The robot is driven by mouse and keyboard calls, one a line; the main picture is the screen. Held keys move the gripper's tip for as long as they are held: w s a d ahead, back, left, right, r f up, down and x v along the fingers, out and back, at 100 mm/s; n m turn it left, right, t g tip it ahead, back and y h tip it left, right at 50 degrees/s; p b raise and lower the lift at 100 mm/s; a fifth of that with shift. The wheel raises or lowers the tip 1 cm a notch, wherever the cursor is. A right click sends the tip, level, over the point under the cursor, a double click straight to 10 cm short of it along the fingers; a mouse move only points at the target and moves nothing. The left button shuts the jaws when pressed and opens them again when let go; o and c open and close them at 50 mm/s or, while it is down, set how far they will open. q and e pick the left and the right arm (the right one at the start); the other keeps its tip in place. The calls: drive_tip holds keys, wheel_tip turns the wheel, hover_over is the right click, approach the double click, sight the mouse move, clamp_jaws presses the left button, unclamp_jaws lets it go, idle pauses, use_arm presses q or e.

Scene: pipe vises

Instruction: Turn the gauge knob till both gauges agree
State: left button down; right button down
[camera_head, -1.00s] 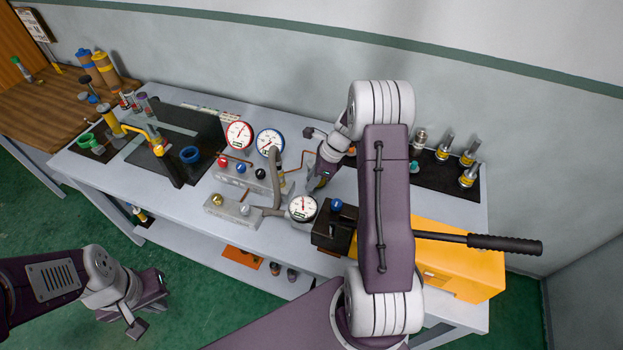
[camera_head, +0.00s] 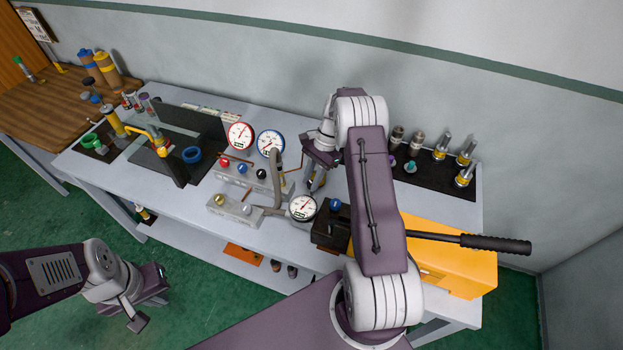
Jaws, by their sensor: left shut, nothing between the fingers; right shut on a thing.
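A red-rimmed gauge (camera_head: 240,136) and a blue-rimmed gauge (camera_head: 271,143) stand side by side behind the valve block on the bench. A black-rimmed gauge (camera_head: 302,208) sits nearer the front, its needle pointing up and to the right. The block carries a red knob (camera_head: 225,162), a blue knob (camera_head: 241,168) and a black knob (camera_head: 261,174). My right gripper (camera_head: 317,181) is shut on a small part beside the grey hose, behind the black-rimmed gauge; the part is mostly hidden. My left gripper (camera_head: 137,321) is shut and empty, low over the floor, away from the bench.
A front plate (camera_head: 233,211) holds a brass and a grey knob. A black block with a blue knob (camera_head: 335,204) and the yellow box (camera_head: 448,268) with a long black handle (camera_head: 495,244) stand at right. Metal cylinders stand on a black mat (camera_head: 435,172). A yellow vise (camera_head: 150,134) is at left.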

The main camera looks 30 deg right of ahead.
drive_tip(key=shift+w+d+r+n+g, duration=0.15)
drive_tip(key=shift+n+g, duration=0.25)
drive_tip(key=shift+n, duration=0.8)
drive_tip(key=shift+n+h, duration=0.3)
drive_tip(key=c, duration=1.2)
unclamp_jaws()
